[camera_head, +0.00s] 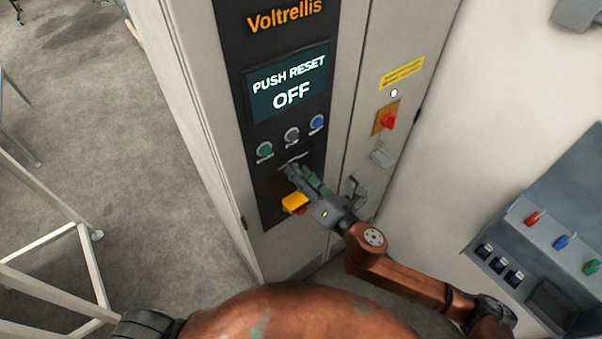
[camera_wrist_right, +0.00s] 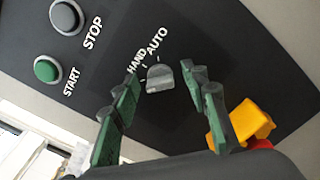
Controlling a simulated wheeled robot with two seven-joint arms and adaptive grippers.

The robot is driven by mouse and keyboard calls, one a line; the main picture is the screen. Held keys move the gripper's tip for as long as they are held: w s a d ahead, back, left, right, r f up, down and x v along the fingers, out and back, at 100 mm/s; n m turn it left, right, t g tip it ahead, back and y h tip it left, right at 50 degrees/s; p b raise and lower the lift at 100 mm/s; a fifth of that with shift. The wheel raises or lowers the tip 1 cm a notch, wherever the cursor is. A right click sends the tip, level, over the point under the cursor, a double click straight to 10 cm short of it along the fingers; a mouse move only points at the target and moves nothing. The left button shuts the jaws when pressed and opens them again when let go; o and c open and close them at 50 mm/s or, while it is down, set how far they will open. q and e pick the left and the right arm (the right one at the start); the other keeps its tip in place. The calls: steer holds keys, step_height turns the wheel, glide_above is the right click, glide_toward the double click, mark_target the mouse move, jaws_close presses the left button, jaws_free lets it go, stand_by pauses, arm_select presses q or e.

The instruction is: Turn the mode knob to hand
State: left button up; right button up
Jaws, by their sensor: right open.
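The grey mode knob (camera_wrist_right: 160,77) sits on the black panel below the HAND and AUTO labels in the right wrist view. In the head view it is hidden behind my right gripper. My right gripper (camera_head: 302,176) is in front of the panel, just below the row of buttons. In the right wrist view its green fingers (camera_wrist_right: 160,88) are open, with the knob between and slightly beyond the tips. I cannot tell whether a finger touches it. The panel display (camera_head: 288,84) reads "PUSH RESET OFF". My left gripper is not in view.
Above the gripper are the green start button (camera_head: 265,149), grey stop button (camera_head: 292,135) and blue button (camera_head: 317,122). A yellow part (camera_head: 294,202) with red beneath sits close below the fingers. A red switch (camera_head: 389,120) is to the right. A grey console (camera_head: 545,215) stands lower right.

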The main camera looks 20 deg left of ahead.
steer(key=shift+c, duration=0.2)
jaws_close()
stand_by(0.3)
steer(key=shift+m, duration=0.3)
steer(key=m+p, duration=0.3)
steer(key=m, duration=0.2)
steer(key=shift+f+m+p, duration=0.1)
steer(key=shift+m+p, duration=0.7)
steer(key=shift+m, duration=1.2)
